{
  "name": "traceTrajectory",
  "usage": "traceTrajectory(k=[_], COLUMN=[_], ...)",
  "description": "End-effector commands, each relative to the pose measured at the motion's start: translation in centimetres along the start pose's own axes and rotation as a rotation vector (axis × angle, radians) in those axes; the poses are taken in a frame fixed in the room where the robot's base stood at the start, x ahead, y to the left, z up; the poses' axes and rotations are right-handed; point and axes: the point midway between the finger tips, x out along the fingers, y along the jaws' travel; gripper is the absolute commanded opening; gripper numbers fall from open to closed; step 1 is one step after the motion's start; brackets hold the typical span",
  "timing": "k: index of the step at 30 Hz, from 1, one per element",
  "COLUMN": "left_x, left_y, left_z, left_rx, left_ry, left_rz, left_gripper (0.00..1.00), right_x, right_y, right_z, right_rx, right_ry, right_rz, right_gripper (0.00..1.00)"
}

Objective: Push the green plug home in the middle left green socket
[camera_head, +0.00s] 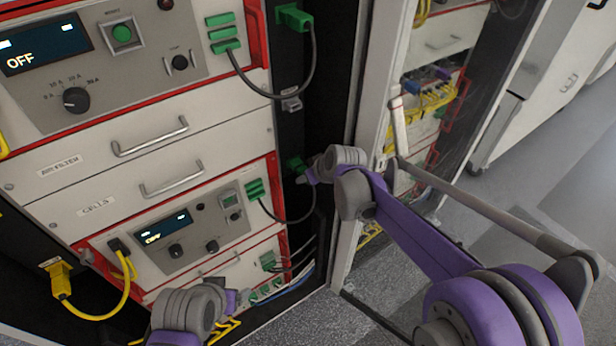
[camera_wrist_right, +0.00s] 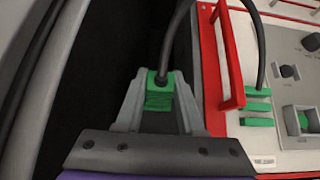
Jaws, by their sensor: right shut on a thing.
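The green plug (camera_head: 295,163) is at the dark rack post, with a dark cable looping down from it to a green connector (camera_head: 255,189) on the lower instrument. My right gripper (camera_head: 303,173) is at the plug and shut on it. In the right wrist view the plug (camera_wrist_right: 159,92) sits between the two grey fingers, its cable running up. The middle left green socket cannot be made out apart from the plug, so I cannot tell how deep the plug sits. My left gripper (camera_head: 232,302) is low, before the bottom of the rack; its jaws are unclear.
Another green plug (camera_head: 294,17) sits higher on the post, its cable joined to green connectors (camera_head: 223,40). A red handle (camera_wrist_right: 228,55) stands beside the right gripper. A yellow cable (camera_head: 110,314) hangs at lower left. A silver latch (camera_head: 291,104) is on the post.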

Motion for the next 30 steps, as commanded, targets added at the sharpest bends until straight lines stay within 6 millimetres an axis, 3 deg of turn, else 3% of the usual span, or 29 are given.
traceTrajectory(k=[24, 25, 30], left_x=[-0.05, -0.05, -0.05], left_y=[0.0, 0.0, 0.0], left_z=[-0.05, -0.05, -0.05], left_rx=[0.0, 0.0, 0.0], left_ry=[0.0, 0.0, 0.0], left_rz=[0.0, 0.0, 0.0], left_gripper=[0.76, 0.76, 0.76], right_x=[0.63, 0.62, 0.62], right_y=[0.0, 0.0, 0.0], right_z=[-0.8, -0.8, -0.78], right_rx=[0.0, 0.0, 0.0], right_ry=[0.0, 0.0, 0.0], right_rz=[0.0, 0.0, 0.0], right_gripper=[0.06, 0.39, 0.7])
